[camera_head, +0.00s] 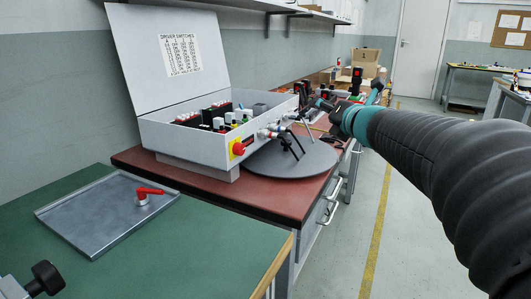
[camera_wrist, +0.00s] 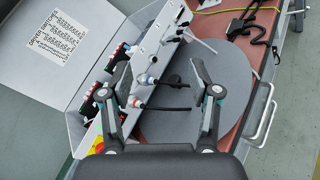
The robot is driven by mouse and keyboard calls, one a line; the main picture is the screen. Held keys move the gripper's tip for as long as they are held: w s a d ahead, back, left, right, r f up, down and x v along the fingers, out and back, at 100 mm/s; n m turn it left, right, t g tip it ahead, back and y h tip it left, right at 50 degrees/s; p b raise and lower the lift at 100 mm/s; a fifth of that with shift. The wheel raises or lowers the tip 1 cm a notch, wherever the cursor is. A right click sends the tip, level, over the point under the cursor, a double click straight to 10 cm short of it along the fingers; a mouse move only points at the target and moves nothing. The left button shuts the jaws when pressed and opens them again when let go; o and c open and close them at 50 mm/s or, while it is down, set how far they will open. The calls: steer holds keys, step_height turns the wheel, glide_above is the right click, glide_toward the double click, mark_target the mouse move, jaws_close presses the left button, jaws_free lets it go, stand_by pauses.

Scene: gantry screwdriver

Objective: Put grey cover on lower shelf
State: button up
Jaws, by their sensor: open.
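A round grey plate (camera_head: 300,160) lies on the red bench beside the open switch box, and shows in the wrist view (camera_wrist: 240,80). My gripper (camera_head: 312,108) is above the red bench, by the box's right side. In the wrist view my gripper (camera_wrist: 160,95) is open and empty, its fingers spread over the box front and the round plate.
The grey switch box (camera_head: 200,140) stands open with its lid (camera_head: 155,50) raised and cables on its front. Two wall shelves (camera_head: 320,14) hang at the top. Boxes and tools crowd the far bench. The floor at right is clear.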

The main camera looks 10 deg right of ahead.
mark_target(287, 141)
steer(key=f+n+g+y, duration=0.1)
steer(key=f+n, duration=0.1)
steer(key=n, duration=0.1)
steer(key=w+f+n+g+y, duration=0.1)
steer(key=f+n+g+y, duration=0.1)
steer(key=n, duration=0.2)
steer(key=w+f+n+g+y, duration=0.1)
steer(key=f+n, duration=0.1)
steer(key=n, duration=0.2)
steer(key=shift+w+a+y, duration=0.2)
steer(key=shift+a+y, duration=0.1)
steer(key=shift+a, duration=0.1)
steer(key=shift+f+n+g, duration=0.45)
steer(key=shift+n+g, duration=0.05)
steer(key=shift+w+a+f, duration=0.2)
steer(key=shift+f, duration=0.05)
steer(key=x, duration=0.7)
steer(key=shift+w+a+f, duration=0.1)
steer(key=shift+w+a, duration=0.15)
steer(key=shift+f+x, duration=0.1)
steer(key=shift+x, duration=1.2)
steer(key=shift+f+x, duration=0.15)
steer(key=shift+x, duration=1.2)
steer(key=shift+d, duration=0.15)
steer(key=shift+c, duration=0.3)
jaws_close()
